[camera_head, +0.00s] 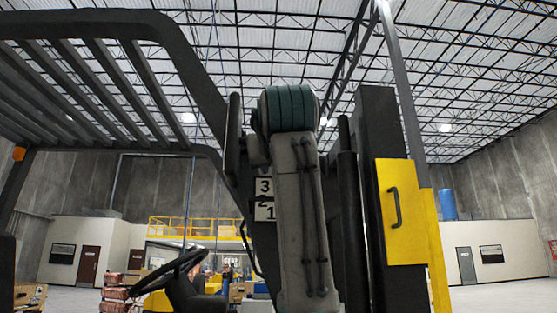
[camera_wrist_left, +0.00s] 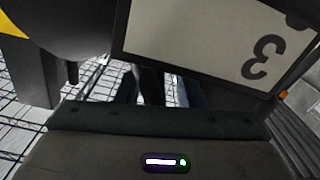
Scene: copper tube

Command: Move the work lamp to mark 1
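The number plates stand behind an arm of mine in the head view: plate 3 (camera_head: 263,187), part of plate 2 (camera_head: 262,198) and plate 1 (camera_head: 266,211), partly covered at their right side. Plate 3 fills the upper right of the left wrist view (camera_wrist_left: 215,40), upside down and very close to my left gripper. Dark finger parts of my left gripper (camera_wrist_left: 160,88) show beyond the wrist housing; their opening and any contact are unclear. I cannot make out the work lamp for certain. My right gripper is not visible.
A forklift surrounds the plates, with a black overhead guard (camera_head: 180,60), a steering wheel (camera_head: 168,273), a seat (camera_head: 195,295) and a dark mast (camera_head: 375,150) with a yellow panel (camera_head: 400,212). Stacked goods (camera_head: 115,298) and a yellow-railed platform (camera_head: 195,226) stand behind.

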